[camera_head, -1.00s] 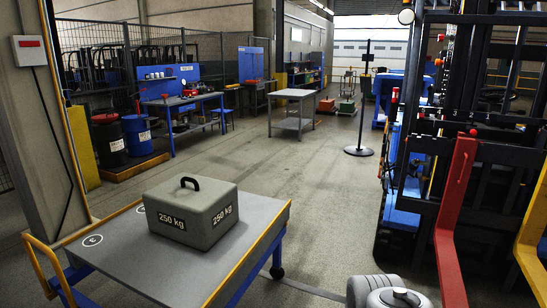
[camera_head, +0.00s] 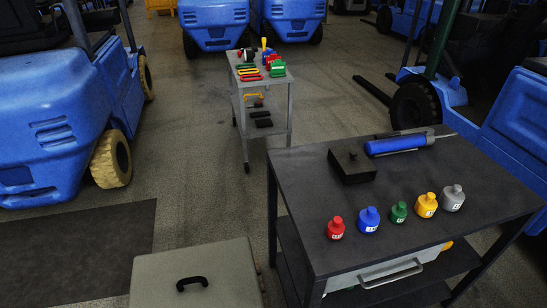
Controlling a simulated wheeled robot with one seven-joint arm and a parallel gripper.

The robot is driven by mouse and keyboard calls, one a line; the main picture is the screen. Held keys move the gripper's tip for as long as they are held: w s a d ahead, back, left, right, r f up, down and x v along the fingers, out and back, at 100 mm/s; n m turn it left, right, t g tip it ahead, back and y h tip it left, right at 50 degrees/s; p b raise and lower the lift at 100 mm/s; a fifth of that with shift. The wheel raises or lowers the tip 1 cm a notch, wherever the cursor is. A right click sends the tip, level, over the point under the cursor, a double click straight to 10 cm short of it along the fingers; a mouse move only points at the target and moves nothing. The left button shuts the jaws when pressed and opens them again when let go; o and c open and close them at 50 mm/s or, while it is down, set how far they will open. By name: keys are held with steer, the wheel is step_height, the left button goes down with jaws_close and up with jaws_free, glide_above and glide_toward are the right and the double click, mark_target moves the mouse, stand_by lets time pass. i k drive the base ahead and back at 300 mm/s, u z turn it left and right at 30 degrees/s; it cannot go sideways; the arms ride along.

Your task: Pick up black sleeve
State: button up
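I cannot pick out a black sleeve for sure. Several dark items show: a flat black box (camera_head: 352,165) with a small knob on the near dark table (camera_head: 300,215), a small black item (camera_head: 248,55) on top of the far grey cart (camera_head: 291,80), and black pieces (camera_head: 262,122) on that cart's lower shelf. These are too small to identify. My gripper is not in view.
The near table holds a blue cylindrical tool (camera_head: 396,145) and several coloured bottles, including a red one (camera_head: 336,228). A grey block (camera_head: 225,262) with a black handle is at bottom left.

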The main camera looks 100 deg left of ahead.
mark_target(350, 163)
steer(key=u, duration=2.55)
steer(key=k, duration=0.3)
steer(key=u, duration=0.45)
steer(key=i, duration=0.45)
steer(key=z, duration=1.65)
steer(key=i, duration=2.5)
steer(key=u, duration=3.1)
